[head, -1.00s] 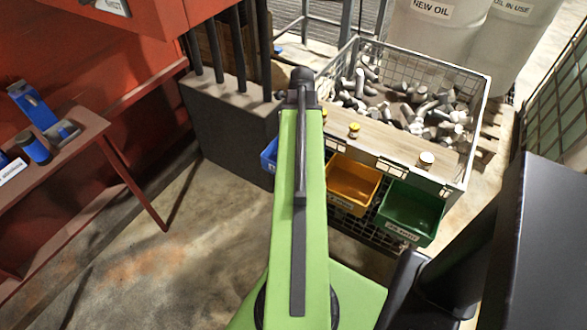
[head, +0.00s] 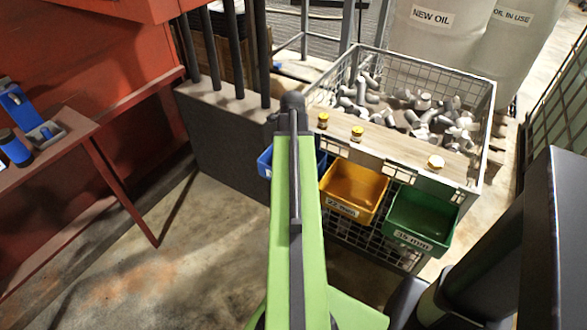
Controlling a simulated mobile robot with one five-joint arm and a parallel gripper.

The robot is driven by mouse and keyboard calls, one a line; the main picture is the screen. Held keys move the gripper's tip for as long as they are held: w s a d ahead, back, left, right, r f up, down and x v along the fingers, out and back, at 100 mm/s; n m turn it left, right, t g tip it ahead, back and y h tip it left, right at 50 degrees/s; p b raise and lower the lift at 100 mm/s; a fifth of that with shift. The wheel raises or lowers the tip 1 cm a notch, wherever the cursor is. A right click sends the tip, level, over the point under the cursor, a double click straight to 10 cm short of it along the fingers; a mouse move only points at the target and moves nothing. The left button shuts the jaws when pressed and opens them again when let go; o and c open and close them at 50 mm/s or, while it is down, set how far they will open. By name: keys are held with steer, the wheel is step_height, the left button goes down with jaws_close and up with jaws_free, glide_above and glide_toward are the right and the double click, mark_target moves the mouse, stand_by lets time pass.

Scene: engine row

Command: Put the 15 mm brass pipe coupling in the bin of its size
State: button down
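Three brass couplings stand apart on a wooden board at the front of a wire cage. The left coupling (head: 323,120) looks smallest, the middle one (head: 357,133) is similar, and the right one (head: 436,162) looks widest. I cannot read a size on any of them. Three bins hang on the cage front: a blue bin (head: 265,161), a yellow bin (head: 343,207) labelled 22 mm and a green bin (head: 414,238) labelled 35 mm. My green arm covers part of the blue bin and its label. My gripper's fingers do not show; only the arm's dark far end shows, left of the couplings.
The wire cage (head: 487,110) holds many grey pipe fittings behind the board. A dark block with upright posts (head: 225,140) stands left of it. A red bench (head: 75,140) with blue items is at far left. Pale oil tanks (head: 430,50) stand behind. Floor at lower left is clear.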

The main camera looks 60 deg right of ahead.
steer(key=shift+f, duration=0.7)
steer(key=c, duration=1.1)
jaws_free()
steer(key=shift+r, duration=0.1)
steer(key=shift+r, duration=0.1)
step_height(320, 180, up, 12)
steer(key=p, duration=1.2)
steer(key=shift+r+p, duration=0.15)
steer(key=shift+p, duration=0.15)
